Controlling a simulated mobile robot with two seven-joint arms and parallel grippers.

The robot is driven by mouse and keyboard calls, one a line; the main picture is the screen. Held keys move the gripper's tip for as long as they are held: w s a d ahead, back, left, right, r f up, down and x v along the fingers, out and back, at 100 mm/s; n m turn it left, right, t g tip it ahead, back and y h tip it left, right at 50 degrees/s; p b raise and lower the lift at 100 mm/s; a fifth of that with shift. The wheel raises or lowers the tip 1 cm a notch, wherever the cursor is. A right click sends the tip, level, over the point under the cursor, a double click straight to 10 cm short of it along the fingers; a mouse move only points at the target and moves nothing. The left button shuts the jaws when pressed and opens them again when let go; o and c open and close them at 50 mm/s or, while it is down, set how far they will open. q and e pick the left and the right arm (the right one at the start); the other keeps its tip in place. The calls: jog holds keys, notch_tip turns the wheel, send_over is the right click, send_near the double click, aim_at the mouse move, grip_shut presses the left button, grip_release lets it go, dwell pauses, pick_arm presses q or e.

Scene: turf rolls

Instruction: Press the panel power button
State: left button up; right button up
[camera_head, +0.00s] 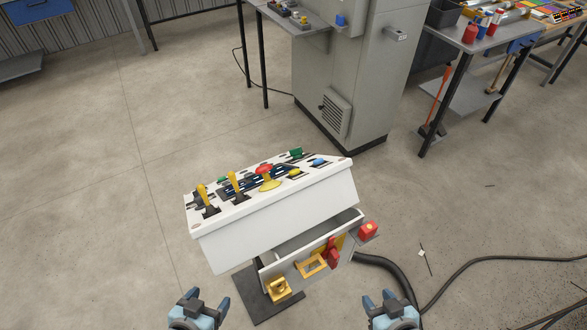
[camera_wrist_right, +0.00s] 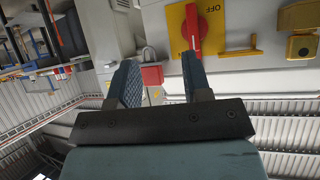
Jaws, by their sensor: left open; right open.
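The white control panel (camera_head: 275,215) stands on a dark base plate in the middle of the head view. Its sloped top carries a red mushroom button on a yellow base (camera_head: 266,172), a green button (camera_head: 296,153), a blue button (camera_head: 319,162), a yellow button (camera_head: 295,173) and two yellow levers (camera_head: 236,183). Labels are too small to tell which is the power button. My left gripper (camera_head: 206,299) and right gripper (camera_head: 379,298) are open and empty, in front of the panel and apart from it. The right gripper's fingers (camera_wrist_right: 160,78) show in the wrist view.
Below the panel top are a red rotary switch (camera_head: 333,252) on a yellow plate, a yellow frame (camera_head: 312,265), a yellow box (camera_head: 279,290) and a red padlock (camera_wrist_right: 152,76). Black hoses (camera_head: 390,270) lie at right. A grey cabinet (camera_head: 345,80) stands behind. The floor at left is clear.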

grip_shut()
dwell(1.3)
